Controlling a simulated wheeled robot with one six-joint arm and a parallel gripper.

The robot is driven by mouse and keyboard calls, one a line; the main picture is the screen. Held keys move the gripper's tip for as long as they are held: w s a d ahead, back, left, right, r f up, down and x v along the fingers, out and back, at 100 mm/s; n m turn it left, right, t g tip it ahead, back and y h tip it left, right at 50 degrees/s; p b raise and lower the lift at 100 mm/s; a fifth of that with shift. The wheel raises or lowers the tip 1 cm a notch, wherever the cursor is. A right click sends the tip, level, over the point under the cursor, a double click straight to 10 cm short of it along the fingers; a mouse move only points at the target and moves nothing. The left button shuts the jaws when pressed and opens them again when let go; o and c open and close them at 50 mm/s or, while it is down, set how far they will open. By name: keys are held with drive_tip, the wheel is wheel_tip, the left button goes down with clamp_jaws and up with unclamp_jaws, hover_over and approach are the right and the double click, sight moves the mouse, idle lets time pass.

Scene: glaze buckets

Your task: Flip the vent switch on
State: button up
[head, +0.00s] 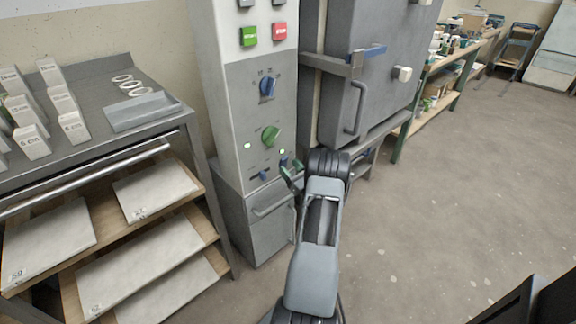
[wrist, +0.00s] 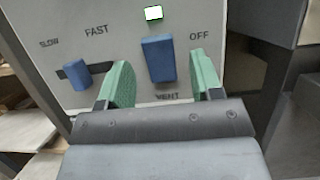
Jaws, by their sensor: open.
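The vent switch (wrist: 159,60) is a blue lever on the light panel, with the word VENT below it and OFF to its upper right. A small bright lamp with a green edge (wrist: 153,13) is above it. My gripper (wrist: 160,62) is open, its green fingers on either side of the lever with gaps to both. I cannot tell whether the fingertips touch the panel. In the head view, my gripper (head: 291,174) is at the lower right of the control cabinet (head: 237,130) and partly covers the switch (head: 283,160).
Left of the vent switch is a blue SLOW/FAST slider (wrist: 76,74), close to the left finger. Above are a green knob (head: 271,136), a blue knob (head: 267,87), and green and red buttons. A kiln (head: 375,70) stands right, a shelf cart (head: 100,160) left. Floor is clear right.

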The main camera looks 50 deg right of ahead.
drive_tip(key=p+v, duration=0.1)
drive_tip(key=v, duration=1.1)
